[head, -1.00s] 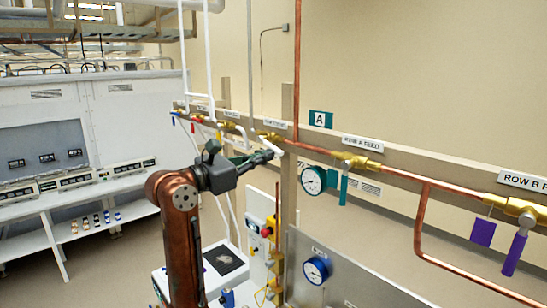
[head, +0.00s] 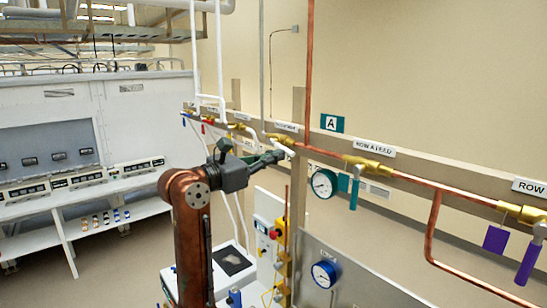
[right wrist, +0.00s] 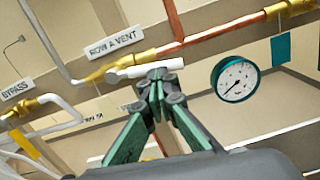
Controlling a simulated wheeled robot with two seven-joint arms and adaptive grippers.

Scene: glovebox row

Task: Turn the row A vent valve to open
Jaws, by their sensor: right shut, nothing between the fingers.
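The row A vent valve is a brass body (right wrist: 98,74) with a white lever handle (right wrist: 150,66) under the "ROW A VENT" label (right wrist: 115,42) in the right wrist view. The lever points to the right, roughly along the pipe line. In the head view the brass valve (head: 284,140) is partly hidden behind my right gripper (head: 280,156). My right gripper (right wrist: 158,76) is shut and empty, its fingertips just below the lever in the picture. I cannot tell whether they touch it. My left gripper is out of view.
A gauge (right wrist: 233,79) hangs right of the vent valve. The row A feed valve (head: 367,164) with its teal handle (head: 354,194) and a purple-handled valve (head: 531,255) are further right. The bypass valve (right wrist: 22,107) is left. A panel with a blue gauge (head: 326,274) stands below.

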